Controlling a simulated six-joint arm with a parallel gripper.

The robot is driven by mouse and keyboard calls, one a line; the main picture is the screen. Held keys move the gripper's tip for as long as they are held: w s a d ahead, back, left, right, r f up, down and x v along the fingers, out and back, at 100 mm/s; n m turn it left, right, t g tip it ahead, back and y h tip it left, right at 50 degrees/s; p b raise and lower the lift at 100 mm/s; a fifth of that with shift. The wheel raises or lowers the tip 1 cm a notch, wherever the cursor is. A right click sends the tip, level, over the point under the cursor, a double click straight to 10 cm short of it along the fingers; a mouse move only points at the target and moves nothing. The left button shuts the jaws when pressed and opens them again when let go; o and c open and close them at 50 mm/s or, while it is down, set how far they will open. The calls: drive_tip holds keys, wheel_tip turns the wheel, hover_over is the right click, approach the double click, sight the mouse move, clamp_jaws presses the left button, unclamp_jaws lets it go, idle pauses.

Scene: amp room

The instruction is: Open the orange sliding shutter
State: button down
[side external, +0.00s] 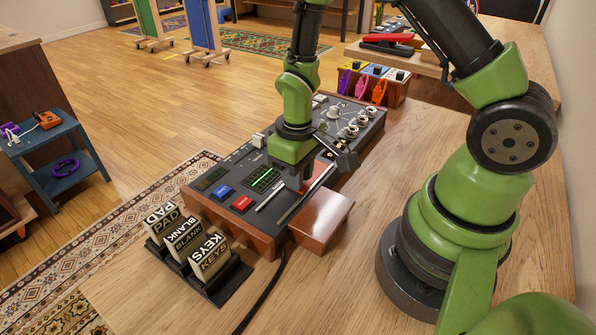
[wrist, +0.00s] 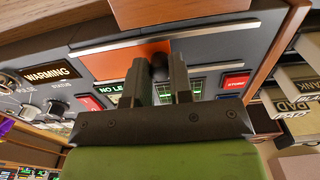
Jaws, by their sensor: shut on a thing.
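The orange shutter (wrist: 115,60) lies between two metal rails (wrist: 165,40) on the dark console (side external: 230,178). In the wrist view it fills the left part of the track; dark grey surface shows to its right. In the side view a strip of the shutter (side external: 323,171) shows just right of my gripper (side external: 299,186). My gripper is low over the track, pointing down. In the wrist view its fingers (wrist: 160,72) are shut on a dark round knob (wrist: 158,62) at the shutter's right end. The fingers hide part of the knob and the lower rail.
Blue (side external: 222,191) and red (side external: 242,203) buttons and a green-lit display sit left of the track. Knobs (side external: 351,131) stand at the console's far end. A wooden block (side external: 322,215) adjoins the near side. A black rack holds label cards (side external: 188,236) at front left.

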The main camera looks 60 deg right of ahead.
sight(275, 211)
drive_tip(key=a, duration=0.7)
drive_tip(key=c, duration=1)
unclamp_jaws()
drive_tip(key=shift+d, duration=0.1)
wheel_tip(275, 211, up, 10)
